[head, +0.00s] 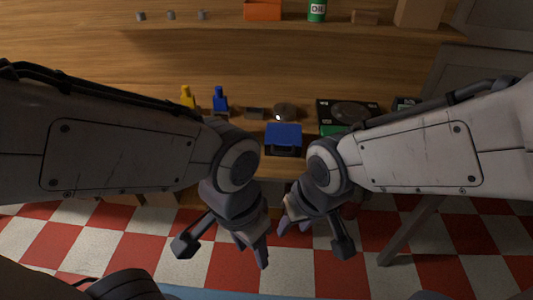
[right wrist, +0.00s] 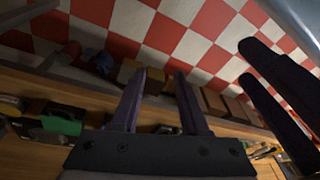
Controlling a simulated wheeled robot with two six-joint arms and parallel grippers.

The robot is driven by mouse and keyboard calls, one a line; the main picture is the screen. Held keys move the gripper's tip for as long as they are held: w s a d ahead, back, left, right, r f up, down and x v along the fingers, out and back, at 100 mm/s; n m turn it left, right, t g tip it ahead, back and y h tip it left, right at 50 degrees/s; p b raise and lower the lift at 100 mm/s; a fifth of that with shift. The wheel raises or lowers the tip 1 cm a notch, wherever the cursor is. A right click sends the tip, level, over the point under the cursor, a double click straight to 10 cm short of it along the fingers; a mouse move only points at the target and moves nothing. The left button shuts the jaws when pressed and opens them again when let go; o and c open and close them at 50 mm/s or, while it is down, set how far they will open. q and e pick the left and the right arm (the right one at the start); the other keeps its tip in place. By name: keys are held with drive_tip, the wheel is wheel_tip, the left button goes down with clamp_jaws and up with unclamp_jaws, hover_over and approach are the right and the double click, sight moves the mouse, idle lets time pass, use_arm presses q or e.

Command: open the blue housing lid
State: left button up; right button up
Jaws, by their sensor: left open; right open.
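The blue lid (head: 284,133) lies on top of a small dark housing (head: 285,152) at the front edge of the wooden bench. The lid looks closed, lying flat. My left gripper (head: 254,251) hangs in front of the bench edge over the floor, apart from the housing; its fingers are open and empty. My right gripper (head: 292,226) is close beside it, also off the bench, open and empty. In the right wrist view the right gripper (right wrist: 158,76) shows two parted fingers with nothing between them. The left gripper (right wrist: 243,62) shows there at the right.
On the bench are a yellow bottle (head: 187,97), a blue bottle (head: 220,100), a round metal part (head: 285,112) and a black unit with a disc (head: 348,113). An orange bin (head: 262,10) and green can (head: 317,10) stand at the back. The checkered floor (head: 215,265) is in front.

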drive_tip(key=w+a+f+m+t+y+b, duration=0.1)
drive_tip(key=w+f+m+t+b, duration=0.2)
drive_tip(key=w, duration=0.5)
drive_tip(key=w+a+f+m+t+y, duration=0.1)
drive_tip(key=w+f+m+t, duration=0.2)
drive_tip(key=w+f+m, duration=0.4)
drive_tip(key=m+t+y+b, duration=0.2)
drive_tip(key=m+t+b, duration=0.1)
drive_tip(key=m+t, duration=0.5)
approach(284, 154)
drive_tip(key=w+g, duration=0.1)
drive_tip(key=shift+m, duration=0.3)
drive_tip(key=x, duration=0.5)
drive_tip(key=p+x, duration=0.1)
drive_tip(key=x, duration=0.3)
drive_tip(key=shift+w+a+r, duration=0.15)
drive_tip(key=shift+w+a, duration=0.05)
drive_tip(key=shift+w, duration=0.15)
clamp_jaws()
